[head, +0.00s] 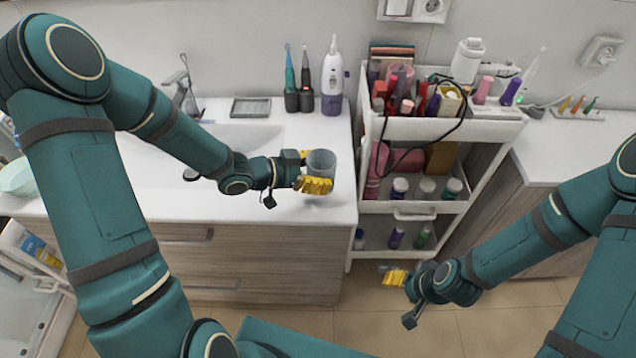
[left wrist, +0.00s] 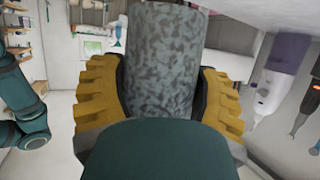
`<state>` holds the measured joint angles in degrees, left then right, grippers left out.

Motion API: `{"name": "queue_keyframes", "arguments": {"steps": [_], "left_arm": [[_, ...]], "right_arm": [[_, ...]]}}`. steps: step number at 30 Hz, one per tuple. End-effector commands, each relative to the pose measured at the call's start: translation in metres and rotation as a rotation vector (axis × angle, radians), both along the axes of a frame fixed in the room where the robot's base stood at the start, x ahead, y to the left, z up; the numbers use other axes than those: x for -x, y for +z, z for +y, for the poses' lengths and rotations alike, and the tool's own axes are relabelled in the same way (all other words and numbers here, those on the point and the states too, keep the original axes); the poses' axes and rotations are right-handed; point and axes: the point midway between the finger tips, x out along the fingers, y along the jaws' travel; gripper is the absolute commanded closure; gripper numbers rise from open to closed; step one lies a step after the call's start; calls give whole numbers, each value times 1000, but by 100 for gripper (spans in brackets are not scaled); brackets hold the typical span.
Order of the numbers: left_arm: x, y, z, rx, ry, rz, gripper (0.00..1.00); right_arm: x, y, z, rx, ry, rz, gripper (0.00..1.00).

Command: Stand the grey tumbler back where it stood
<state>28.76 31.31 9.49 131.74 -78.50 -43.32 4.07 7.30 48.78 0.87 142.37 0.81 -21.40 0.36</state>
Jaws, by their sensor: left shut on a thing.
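The grey tumbler (head: 321,161) is at the right end of the white washbasin counter, right of the sink. It looks upright, with its open rim facing up. My left gripper (head: 316,178) is shut on it from the left, with yellow fingers on either side. In the left wrist view the tumbler's mottled grey wall (left wrist: 160,60) fills the space between the two yellow fingers. Its base is hidden, and I cannot tell whether it touches the counter. My right gripper (head: 395,278) hangs low in front of the cart, and its finger opening is unclear.
The counter (head: 300,208) is bare around the tumbler. A soap dish (head: 250,107), electric toothbrushes (head: 306,78) and a white-purple bottle (head: 332,80) stand along the back. The white cart (head: 408,207), full of cosmetics, stands just right of the counter, with a black cable hanging over it.

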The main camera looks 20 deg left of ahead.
Motion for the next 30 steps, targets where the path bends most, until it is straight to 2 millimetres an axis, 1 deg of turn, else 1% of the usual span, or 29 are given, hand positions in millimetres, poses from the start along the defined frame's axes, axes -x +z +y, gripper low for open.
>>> {"name": "queue_keyframes", "arguments": {"steps": [9, 17, 30], "left_arm": [[0, -37, 0, 0, 0, 1, 69], [0, -37, 0, -1, 1, -1, 69], [1, -52, 0, -1, 1, 6, 69]], "right_arm": [[3, -8, 1, -2, 6, 6, 43], [3, -8, 1, -2, 6, 6, 43], [6, -18, 1, -3, 10, 13, 43]]}}
